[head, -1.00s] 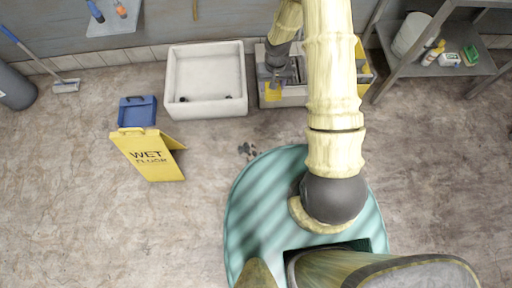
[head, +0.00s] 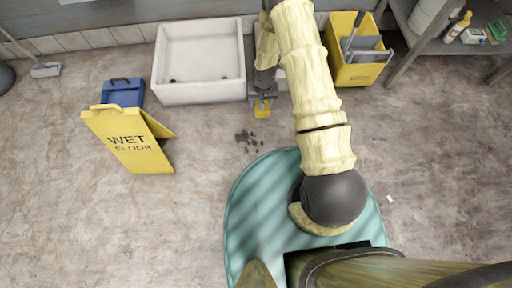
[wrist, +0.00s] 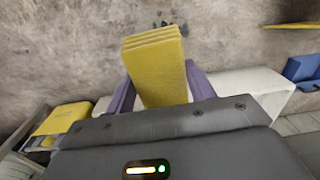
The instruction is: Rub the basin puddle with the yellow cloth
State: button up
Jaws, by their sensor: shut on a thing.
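My gripper (head: 263,97) is shut on the yellow cloth (head: 262,109). In the wrist view the cloth (wrist: 156,72) is a folded, layered yellow block between the purple fingers of my gripper (wrist: 160,95). It is held just right of the white basin (head: 157,98) and nearer to me, outside its rim. Part of the basin (wrist: 262,84) shows behind the fingers in the wrist view. The basin's inside has a small dark spot near its front left. I cannot make out a puddle in it.
A yellow bucket (head: 352,72) stands right of my arm. A yellow wet-floor sign (head: 130,142) and a blue dustpan-like item (head: 123,92) stand left of the basin. Dark spots (head: 248,138) mark the floor in front. A shelf (head: 440,45) is at right.

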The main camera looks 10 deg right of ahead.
notch_tip(320, 180, down, 35)
jog(key=s+a+b, duration=0.2)
jog(key=s+b, duration=0.1)
jog(key=b, duration=1.9)
jog(key=shift+a, duration=0.25)
